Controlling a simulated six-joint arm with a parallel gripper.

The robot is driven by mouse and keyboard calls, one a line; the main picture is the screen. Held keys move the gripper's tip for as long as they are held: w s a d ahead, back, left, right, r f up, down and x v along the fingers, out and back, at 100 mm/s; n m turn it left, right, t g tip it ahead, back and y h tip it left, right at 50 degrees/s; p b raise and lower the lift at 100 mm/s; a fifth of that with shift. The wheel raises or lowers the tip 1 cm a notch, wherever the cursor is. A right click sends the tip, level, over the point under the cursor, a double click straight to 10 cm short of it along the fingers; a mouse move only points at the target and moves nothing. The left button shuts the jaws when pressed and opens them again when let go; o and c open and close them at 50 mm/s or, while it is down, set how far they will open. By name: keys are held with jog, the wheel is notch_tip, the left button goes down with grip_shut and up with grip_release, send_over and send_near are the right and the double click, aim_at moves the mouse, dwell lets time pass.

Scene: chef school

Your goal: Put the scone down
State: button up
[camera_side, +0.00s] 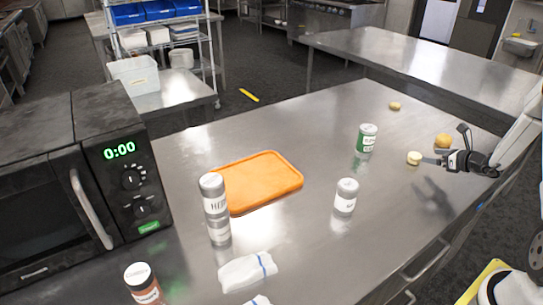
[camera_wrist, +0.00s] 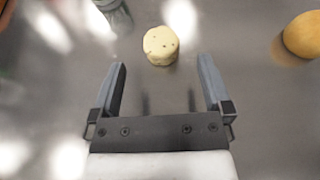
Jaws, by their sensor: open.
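The scone (camera_side: 414,158) is a small pale round with a flat top, and it appears to rest on the steel table. In the wrist view the scone (camera_wrist: 160,45) shows dark specks on top and lies just beyond the fingertips, centred between their lines. My gripper (camera_side: 436,160) reaches in from the right, low over the table, its tips close to the scone. In the wrist view my gripper (camera_wrist: 162,70) is open, with nothing held between its fingers. I cannot tell whether a finger touches the scone.
A golden bun (camera_side: 443,140) sits close behind my gripper. A smaller tan round (camera_side: 394,106) lies farther back. A green-labelled shaker (camera_side: 366,139), a white-labelled shaker (camera_side: 346,196), an orange board (camera_side: 262,181), a cloth (camera_side: 247,271) and a microwave (camera_side: 80,180) stand leftward. Bare steel lies between.

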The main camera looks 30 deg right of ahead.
dwell(0.6)
